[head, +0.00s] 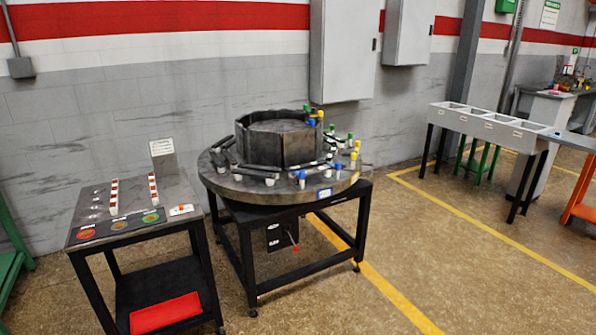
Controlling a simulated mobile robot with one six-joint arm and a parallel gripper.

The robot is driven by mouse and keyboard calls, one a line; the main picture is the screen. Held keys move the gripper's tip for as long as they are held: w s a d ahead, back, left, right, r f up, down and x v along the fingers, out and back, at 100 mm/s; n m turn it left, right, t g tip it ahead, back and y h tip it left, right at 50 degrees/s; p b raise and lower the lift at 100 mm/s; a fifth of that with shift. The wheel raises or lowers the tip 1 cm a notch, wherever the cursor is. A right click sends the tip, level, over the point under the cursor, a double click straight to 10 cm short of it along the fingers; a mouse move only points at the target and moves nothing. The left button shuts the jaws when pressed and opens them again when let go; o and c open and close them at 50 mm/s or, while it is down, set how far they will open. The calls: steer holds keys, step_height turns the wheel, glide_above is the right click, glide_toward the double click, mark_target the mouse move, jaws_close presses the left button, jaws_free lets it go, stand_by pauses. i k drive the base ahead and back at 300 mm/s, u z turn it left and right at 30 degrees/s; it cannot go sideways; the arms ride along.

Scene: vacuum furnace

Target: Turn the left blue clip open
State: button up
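The round grey furnace table (235,188) stands at the middle of the head view on a black frame. A dark ring of upright panels (262,147) stands on it. A blue clip (301,177) is at the front of the rim, the leftmost blue one I see. Another blue clip (338,167) is to its right, and a blue piece (311,122) is higher, by the ring's upper edge. The clips are too small to tell whether they are open or turned. My gripper is not in view.
Yellow clips (353,160) and green ones lie along the right rim. A side table (180,190) with red-and-white strips stands close on the left. A red-tipped lever (294,247) hangs under the furnace. Floor is clear in front and to the right.

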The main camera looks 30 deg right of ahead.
mark_target(300, 174)
steer(key=i, duration=0.9)
steer(key=u, duration=0.05)
